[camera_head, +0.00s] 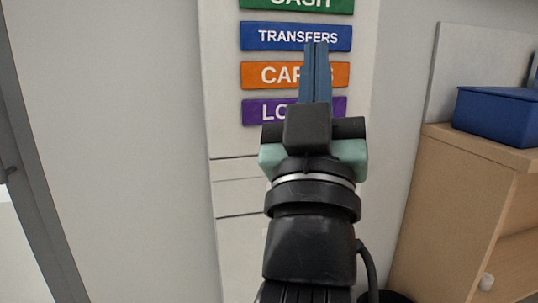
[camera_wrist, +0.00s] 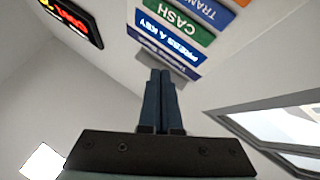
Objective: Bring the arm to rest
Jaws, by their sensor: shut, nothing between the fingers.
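My gripper (camera_head: 316,50) is raised in the middle of the head view, its blue fingers pointing up. The fingers are shut together with nothing between them. They overlap the button panel (camera_head: 230,90) in the picture, covering part of the orange and purple labels; I cannot tell how far apart they are from it. In the wrist view the closed fingers (camera_wrist: 160,80) point toward the panel's blue "PRESS A KEY" label (camera_wrist: 170,42), with a green "CASH" label (camera_wrist: 178,18) above it.
A wooden counter (camera_head: 470,165) with a blue box (camera_head: 497,115) on it stands at the right. A grey frame (camera_head: 35,190) runs down the left. The wrist view shows a dark sign with red lit characters (camera_wrist: 72,18) at upper left. White wall (camera_head: 120,130) is bare left of the panel.

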